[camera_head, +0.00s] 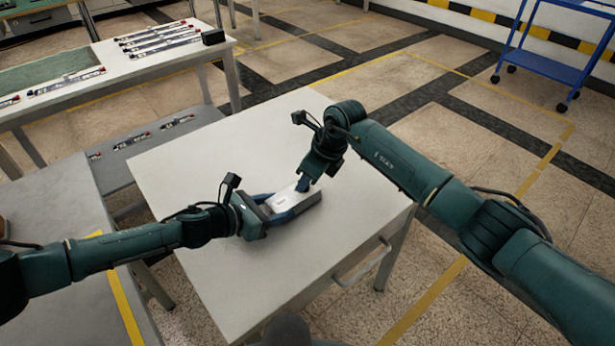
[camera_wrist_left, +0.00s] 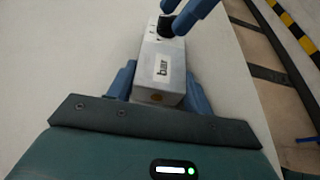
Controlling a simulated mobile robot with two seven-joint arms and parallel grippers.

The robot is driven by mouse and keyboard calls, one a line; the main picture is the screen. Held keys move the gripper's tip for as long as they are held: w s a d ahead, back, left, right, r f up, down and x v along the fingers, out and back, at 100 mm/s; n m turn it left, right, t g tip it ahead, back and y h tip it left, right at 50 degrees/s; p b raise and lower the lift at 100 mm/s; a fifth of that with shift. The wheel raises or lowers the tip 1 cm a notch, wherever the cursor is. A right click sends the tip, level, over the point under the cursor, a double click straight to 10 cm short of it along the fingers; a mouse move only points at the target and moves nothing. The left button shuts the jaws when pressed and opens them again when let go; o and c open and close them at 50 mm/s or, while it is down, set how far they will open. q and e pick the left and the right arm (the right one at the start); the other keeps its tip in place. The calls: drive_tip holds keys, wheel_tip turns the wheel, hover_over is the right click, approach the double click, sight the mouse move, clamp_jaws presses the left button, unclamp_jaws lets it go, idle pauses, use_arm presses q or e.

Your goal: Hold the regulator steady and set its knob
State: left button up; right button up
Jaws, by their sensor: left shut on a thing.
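The regulator (camera_head: 291,199) is a pale grey box on the table, with "bar" printed on its top in the left wrist view (camera_wrist_left: 161,68). Its black knob (camera_wrist_left: 166,25) is at the far end in that view. My left gripper (camera_head: 285,204) is shut on the regulator, with one blue finger along each long side. My right gripper (camera_head: 303,185) comes down from above at the knob end. Its blue fingertips (camera_wrist_left: 187,14) are beside or over the knob in the left wrist view. Whether they touch or grip the knob I cannot tell. The knob is hidden in the head view.
The pale table (camera_head: 215,265) is otherwise clear around the regulator. A bench (camera_head: 140,75) with several slim parts stands at the upper left, with a grey lower shelf (camera_head: 120,180) near it. A blue cart (camera_head: 545,65) stands far off at the upper right.

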drive_tip(key=shift+a+f, duration=0.1)
drive_tip(key=shift+f, duration=0.05)
clamp_jaws()
